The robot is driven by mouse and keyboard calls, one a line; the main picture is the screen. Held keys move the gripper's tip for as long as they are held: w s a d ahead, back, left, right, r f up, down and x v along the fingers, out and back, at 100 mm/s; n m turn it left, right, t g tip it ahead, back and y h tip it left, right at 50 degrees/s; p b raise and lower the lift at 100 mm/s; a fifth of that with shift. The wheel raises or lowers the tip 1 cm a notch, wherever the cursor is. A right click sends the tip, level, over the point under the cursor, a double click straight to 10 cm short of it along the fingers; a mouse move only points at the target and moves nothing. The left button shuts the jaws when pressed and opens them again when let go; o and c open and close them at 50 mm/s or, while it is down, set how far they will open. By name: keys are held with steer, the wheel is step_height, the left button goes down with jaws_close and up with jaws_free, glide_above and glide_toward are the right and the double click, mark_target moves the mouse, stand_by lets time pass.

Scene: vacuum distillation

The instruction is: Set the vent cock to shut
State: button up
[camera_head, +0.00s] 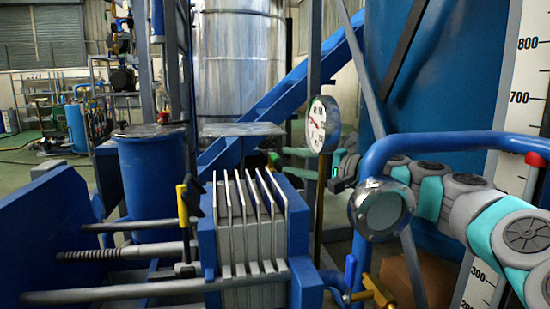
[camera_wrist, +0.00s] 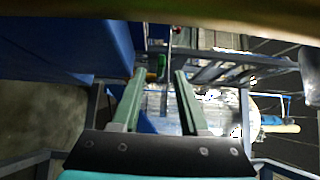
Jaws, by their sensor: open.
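I cannot tell for certain which fitting is the vent cock. A small cock with a green part (camera_wrist: 161,66) and a brass-coloured piece (camera_wrist: 151,77) shows between my fingertips in the wrist view, beyond them. My gripper (camera_wrist: 160,74) is open, with nothing held between its two long fingers. In the head view my gripper (camera_head: 338,170) is partly hidden at the end of the grey and teal arm, beside the gauge. A small green and red fitting (camera_head: 274,160) shows left of it. A brass cock with a blue lever (camera_head: 350,272) sits lower down.
A round dial gauge (camera_head: 322,124) stands near my gripper. A yellow-handled valve (camera_head: 183,205) is by the filter plates (camera_head: 250,225). A large blue column (camera_head: 430,70) and scale (camera_head: 520,90) stand right.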

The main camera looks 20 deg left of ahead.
mark_target(275, 155)
steer(key=shift+x, duration=2.6)
steer(key=shift+c, duration=0.4)
jaws_close()
